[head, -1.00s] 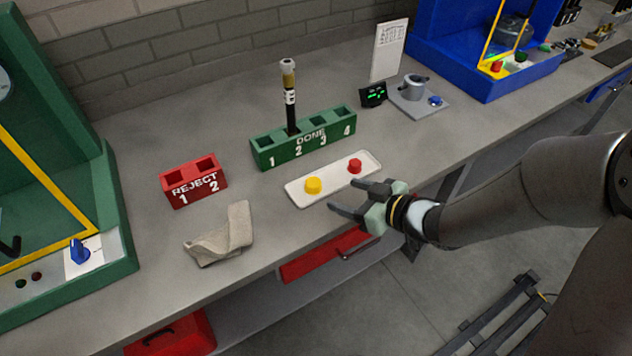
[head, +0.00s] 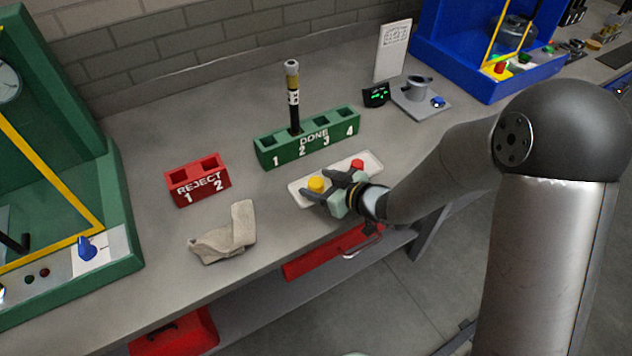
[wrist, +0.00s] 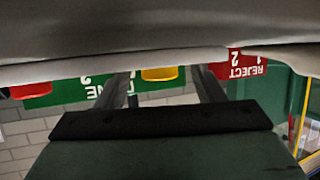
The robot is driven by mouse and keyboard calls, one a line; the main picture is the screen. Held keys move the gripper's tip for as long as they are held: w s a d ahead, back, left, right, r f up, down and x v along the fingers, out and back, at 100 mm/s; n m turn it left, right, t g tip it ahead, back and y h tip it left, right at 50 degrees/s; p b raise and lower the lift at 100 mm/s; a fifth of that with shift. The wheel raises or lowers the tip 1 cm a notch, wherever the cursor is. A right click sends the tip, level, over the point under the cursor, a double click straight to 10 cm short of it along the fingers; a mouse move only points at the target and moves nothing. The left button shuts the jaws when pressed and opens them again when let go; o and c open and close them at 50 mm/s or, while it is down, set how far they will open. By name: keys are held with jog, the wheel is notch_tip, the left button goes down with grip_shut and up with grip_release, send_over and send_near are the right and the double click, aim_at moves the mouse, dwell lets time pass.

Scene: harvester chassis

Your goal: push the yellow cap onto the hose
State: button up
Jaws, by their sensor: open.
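The yellow cap (head: 316,184) sits on the left part of the white tray (head: 297,197). My gripper (head: 319,183) is open and low over the tray, its fingertips to either side of the cap or just short of it. In the wrist view, the yellow cap (wrist: 160,74) appears between the two spread fingers (wrist: 160,85), apart from both. The hose (head: 293,95), black with a yellowish band and a silver top end, stands upright in slot 2 of the green DONE rack (head: 290,153).
A red cap (head: 358,164) is on the tray's right part, close beside my gripper. A red REJECT rack (head: 198,186) and a crumpled cloth (head: 225,238) lie to the left. A small display (head: 376,95) and a grey fixture (head: 418,92) stand at back right.

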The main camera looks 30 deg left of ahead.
jog(key=c, duration=1)
jog(key=shift+r, duration=0.1)
